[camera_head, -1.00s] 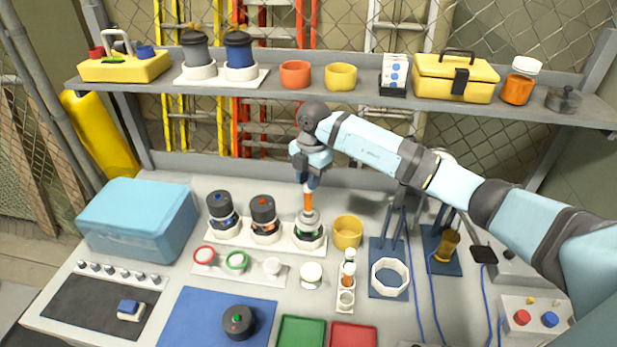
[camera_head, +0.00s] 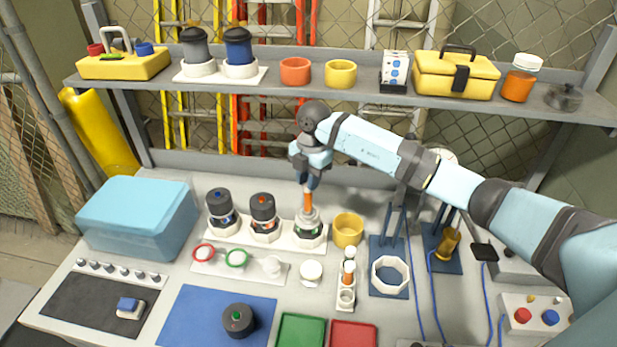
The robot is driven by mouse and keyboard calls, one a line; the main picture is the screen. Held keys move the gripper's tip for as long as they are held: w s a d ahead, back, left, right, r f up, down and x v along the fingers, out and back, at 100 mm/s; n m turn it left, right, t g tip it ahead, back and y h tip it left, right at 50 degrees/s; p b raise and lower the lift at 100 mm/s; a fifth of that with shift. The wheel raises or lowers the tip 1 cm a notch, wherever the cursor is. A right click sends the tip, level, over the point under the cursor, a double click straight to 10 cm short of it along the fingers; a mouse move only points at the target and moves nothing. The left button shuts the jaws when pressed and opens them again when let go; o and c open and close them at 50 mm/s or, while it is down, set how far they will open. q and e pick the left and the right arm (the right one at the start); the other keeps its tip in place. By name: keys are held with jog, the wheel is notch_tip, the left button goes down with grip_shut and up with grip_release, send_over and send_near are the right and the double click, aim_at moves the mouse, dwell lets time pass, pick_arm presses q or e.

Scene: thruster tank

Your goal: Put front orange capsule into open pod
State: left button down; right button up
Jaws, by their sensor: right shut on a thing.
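My right gripper (camera_head: 309,184) points down over the back middle of the bench and is shut on an orange capsule (camera_head: 308,198). The capsule is upright, its lower end at the top of the open pod (camera_head: 309,233), the rightmost of three pods on a white base. I cannot tell how deep the capsule sits in the pod. The pod has a pale body with a green band and no dark cap on it. Another orange capsule (camera_head: 348,279) stands in a small white rack (camera_head: 345,300) nearer the front. My left gripper is not in view.
Two dark-capped pods (camera_head: 263,215) stand left of the open pod. A yellow cup (camera_head: 347,230) is close on its right. A dark cap (camera_head: 238,320) lies on the blue mat (camera_head: 190,310). The shelf (camera_head: 220,92) is behind my arm.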

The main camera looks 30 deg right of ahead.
jog(key=shift+f+b, duration=0.3)
jog(key=shift+f, duration=0.35)
jog(key=shift+f, duration=0.5)
jog(key=shift+f+b, duration=0.35)
jog(key=shift+b, duration=0.05)
jog(key=shift+f, duration=0.5)
jog(key=shift+f+b, duration=0.45)
dwell(0.4)
jog(key=shift+f+b, duration=0.3)
jog(key=shift+f, duration=0.3)
jog(key=o, duration=0.8)
